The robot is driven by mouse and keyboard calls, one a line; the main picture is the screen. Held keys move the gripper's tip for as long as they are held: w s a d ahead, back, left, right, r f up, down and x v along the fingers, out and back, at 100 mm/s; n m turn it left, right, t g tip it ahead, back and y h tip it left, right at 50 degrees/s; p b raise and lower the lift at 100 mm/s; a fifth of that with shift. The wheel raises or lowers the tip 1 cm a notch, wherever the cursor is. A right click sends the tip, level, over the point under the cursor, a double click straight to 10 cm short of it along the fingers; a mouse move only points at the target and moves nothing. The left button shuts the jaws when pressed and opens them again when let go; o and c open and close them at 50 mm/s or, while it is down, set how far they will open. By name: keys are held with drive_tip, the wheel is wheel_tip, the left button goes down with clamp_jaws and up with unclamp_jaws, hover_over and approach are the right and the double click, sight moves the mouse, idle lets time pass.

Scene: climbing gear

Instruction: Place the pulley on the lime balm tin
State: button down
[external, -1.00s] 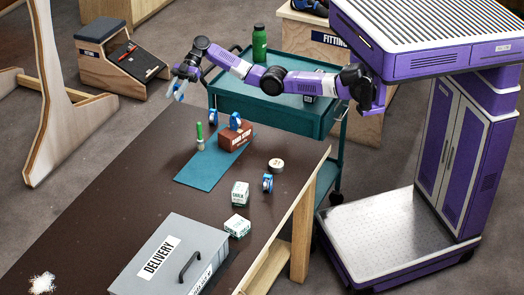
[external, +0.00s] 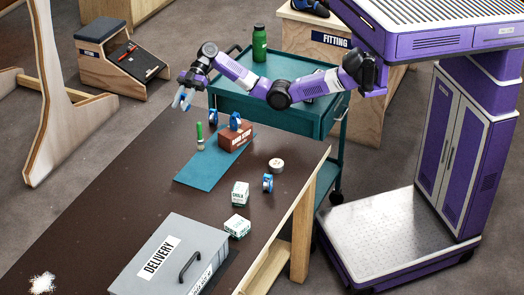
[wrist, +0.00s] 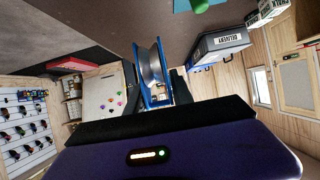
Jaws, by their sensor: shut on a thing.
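My gripper (external: 182,98) is shut on a blue pulley and holds it in the air above the table's far left edge. In the wrist view the pulley (wrist: 145,66) stands between the dark fingers (wrist: 158,94), with blue side plates and a silvery grooved wheel. A small round tin-like thing (external: 276,164) with a pale top and dark side stands on the table, well to the right of my gripper. I cannot make out a lime colour on it, nor read its label. Nothing lies on it.
Blue pulleys show by the box (external: 235,121) and near the round tin (external: 267,183). Two chalk boxes (external: 239,194) and a grey delivery case (external: 160,250) are nearer.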

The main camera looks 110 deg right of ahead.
drive_tip(key=s+a+r+p, duration=0.3)
drive_tip(key=s+a+p, duration=0.5)
drive_tip(key=s+a, duration=0.6)
drive_tip(key=s+a+r+p, duration=0.4)
drive_tip(key=s+a+p, duration=0.4)
drive_tip(key=s+a, duration=0.55)
hover_over(276, 165)
drive_tip(key=w, duration=0.2)
drive_tip(key=f, duration=2)
drive_tip(key=shift+s+a, duration=0.25)
drive_tip(key=shift+f+b, duration=0.15)
drive_tip(key=shift+b, duration=0.15)
drive_tip(key=c, duration=1.1)
unclamp_jaws()
drive_tip(key=shift+r, duration=0.2)
